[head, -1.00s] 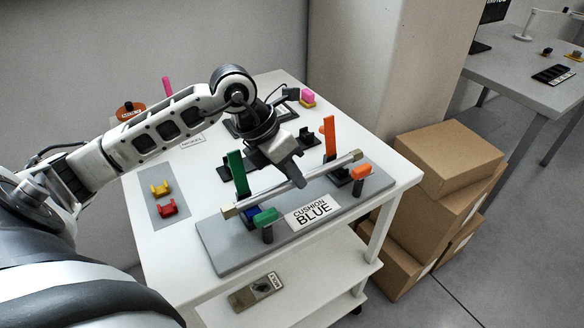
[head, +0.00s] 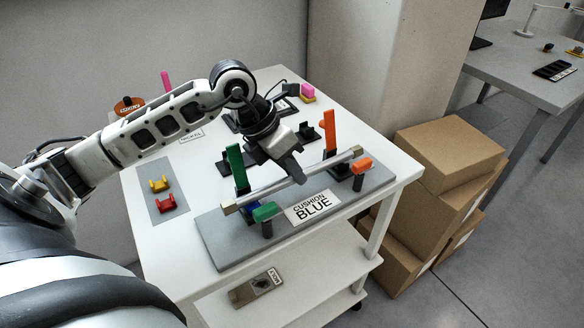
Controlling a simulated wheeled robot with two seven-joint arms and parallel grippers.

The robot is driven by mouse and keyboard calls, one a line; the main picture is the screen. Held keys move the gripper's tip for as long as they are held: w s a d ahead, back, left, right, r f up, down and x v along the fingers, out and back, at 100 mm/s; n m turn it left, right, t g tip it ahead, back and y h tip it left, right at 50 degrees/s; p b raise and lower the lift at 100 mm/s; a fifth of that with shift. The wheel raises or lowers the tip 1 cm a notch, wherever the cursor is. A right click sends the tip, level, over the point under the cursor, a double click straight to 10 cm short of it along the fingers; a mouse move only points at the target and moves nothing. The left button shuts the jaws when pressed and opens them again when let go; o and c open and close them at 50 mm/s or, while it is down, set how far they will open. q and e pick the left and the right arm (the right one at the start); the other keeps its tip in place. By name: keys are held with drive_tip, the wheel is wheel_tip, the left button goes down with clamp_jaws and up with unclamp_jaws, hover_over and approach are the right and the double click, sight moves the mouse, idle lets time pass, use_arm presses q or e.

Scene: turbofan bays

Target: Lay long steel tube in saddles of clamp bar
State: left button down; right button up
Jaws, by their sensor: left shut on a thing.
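The long steel tube (head: 270,188) lies lengthwise over the grey clamp bar (head: 217,245), with a squared fitting at each end. My left gripper (head: 297,178) is shut on the tube near its middle, from above. The tube's left end is by the green upright (head: 236,165) and green clamp piece (head: 266,212). Its right end is by the orange upright (head: 330,132) and orange clamp piece (head: 361,165). A blue cushion (head: 252,205) shows under the left end. Whether the tube touches the saddles I cannot tell. My right gripper is out of view.
A grey mat (head: 169,212) at the left holds a yellow cushion (head: 159,184) and a red cushion (head: 166,203). A "CUSHION BLUE" card (head: 311,207) lies on the bar's front. Cardboard boxes (head: 446,160) stand right of the white cart (head: 163,262).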

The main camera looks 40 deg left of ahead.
use_arm(q)
drive_tip(key=shift+f, duration=0.15)
drive_tip(key=shift+f+b, duration=0.15)
drive_tip(key=shift+b, duration=0.25)
drive_tip(key=shift+f, duration=0.15)
idle(0.5)
drive_tip(key=c, duration=0.9)
unclamp_jaws()
drive_tip(key=shift+r+p, duration=0.45)
drive_tip(key=shift+r, duration=0.45)
drive_tip(key=shift+r+p, duration=1.75)
drive_tip(key=shift+r, duration=0.9)
